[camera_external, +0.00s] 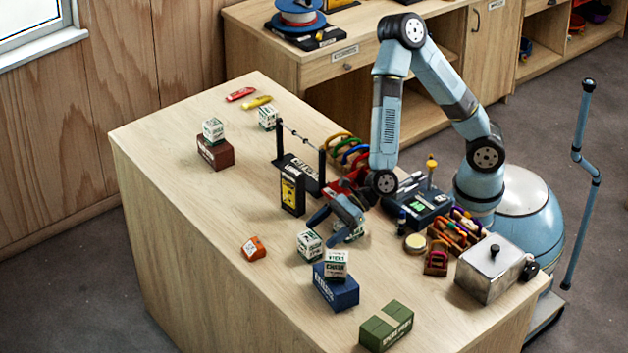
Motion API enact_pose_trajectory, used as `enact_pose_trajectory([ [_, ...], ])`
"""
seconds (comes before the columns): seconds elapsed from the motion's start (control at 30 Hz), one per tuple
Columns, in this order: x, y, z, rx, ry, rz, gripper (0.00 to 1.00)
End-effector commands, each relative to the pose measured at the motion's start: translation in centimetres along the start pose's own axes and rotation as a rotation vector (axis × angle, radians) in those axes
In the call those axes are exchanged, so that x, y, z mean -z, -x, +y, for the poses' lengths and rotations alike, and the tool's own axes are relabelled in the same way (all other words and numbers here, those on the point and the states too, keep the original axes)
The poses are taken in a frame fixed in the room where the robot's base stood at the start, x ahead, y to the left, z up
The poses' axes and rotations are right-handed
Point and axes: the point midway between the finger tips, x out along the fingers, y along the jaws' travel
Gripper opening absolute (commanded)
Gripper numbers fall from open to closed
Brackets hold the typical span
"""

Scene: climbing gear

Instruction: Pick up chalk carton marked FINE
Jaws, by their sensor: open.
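Several white-and-green chalk cartons stand on the table. One carton (350,234) is right by my gripper (334,222), partly hidden behind it. A second carton (310,246) stands just in front and to the left. A third carton (336,264) sits on a blue box. A fourth carton (213,130) sits on a brown box, and a fifth carton (268,118) is at the back. The small print is too blurred to tell which is marked FINE. My gripper is open and low over the table; I cannot tell whether it touches the nearest carton.
The blue box (335,290), brown box (215,153) and green box (386,326) stand around. A black-and-yellow box (292,192) and a rack with a bar (300,165) are behind my gripper. A metal tin (490,268) is at right. The table's left part is mostly clear.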

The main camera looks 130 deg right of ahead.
Motion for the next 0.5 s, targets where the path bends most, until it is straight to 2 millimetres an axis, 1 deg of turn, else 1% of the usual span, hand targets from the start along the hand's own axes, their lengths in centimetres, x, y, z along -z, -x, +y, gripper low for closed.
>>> enact_pose_trajectory([
  [0.17,0.1,-1.1,-0.1,0.000,-0.001,0.001,0.89],
  [0.4,0.2,-4.2,-0.4,0.001,-0.002,0.001,0.89],
  [0.5,0.2,-5.0,-0.3,0.000,0.000,0.001,0.89],
])
